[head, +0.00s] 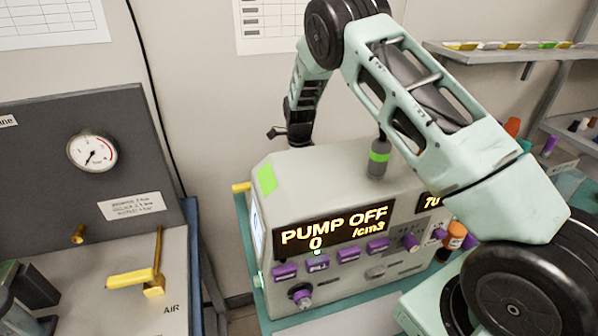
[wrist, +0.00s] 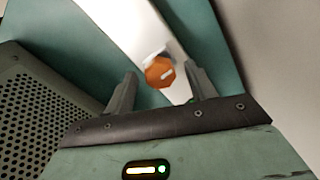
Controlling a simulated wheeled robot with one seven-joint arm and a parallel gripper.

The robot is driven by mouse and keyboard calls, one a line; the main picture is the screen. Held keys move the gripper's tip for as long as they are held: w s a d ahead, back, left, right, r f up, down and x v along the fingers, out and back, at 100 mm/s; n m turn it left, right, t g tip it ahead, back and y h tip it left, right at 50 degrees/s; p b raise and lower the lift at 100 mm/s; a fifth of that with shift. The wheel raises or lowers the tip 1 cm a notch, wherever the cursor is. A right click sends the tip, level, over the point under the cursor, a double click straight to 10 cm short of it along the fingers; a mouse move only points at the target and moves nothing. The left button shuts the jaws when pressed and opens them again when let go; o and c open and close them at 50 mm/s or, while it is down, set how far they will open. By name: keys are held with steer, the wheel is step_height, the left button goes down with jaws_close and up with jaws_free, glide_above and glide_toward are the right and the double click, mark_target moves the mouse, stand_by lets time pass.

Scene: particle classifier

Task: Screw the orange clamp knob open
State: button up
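The orange clamp knob (wrist: 160,73) shows in the wrist view with a pale mark on its face and a grey piece beside it. It is set against a pale strip (wrist: 140,28). My gripper (wrist: 162,70) is open, its two grey fingers apart with the knob appearing in the gap between them. The knob looks beyond the fingertips, and I see no contact. In the head view the end of my arm is behind the pump machine (head: 350,165), by its back left, and the clamp knob is hidden.
A perforated grey panel (wrist: 45,110) lies close to the left of my gripper in the wrist view. In the head view, a grey gauge panel (head: 95,185) with a yellow handle (head: 137,277) stands left. A shelf (head: 510,55) is at the upper right.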

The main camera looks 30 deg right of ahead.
steer(key=c, duration=0.9)
steer(key=shift+o, duration=0.2)
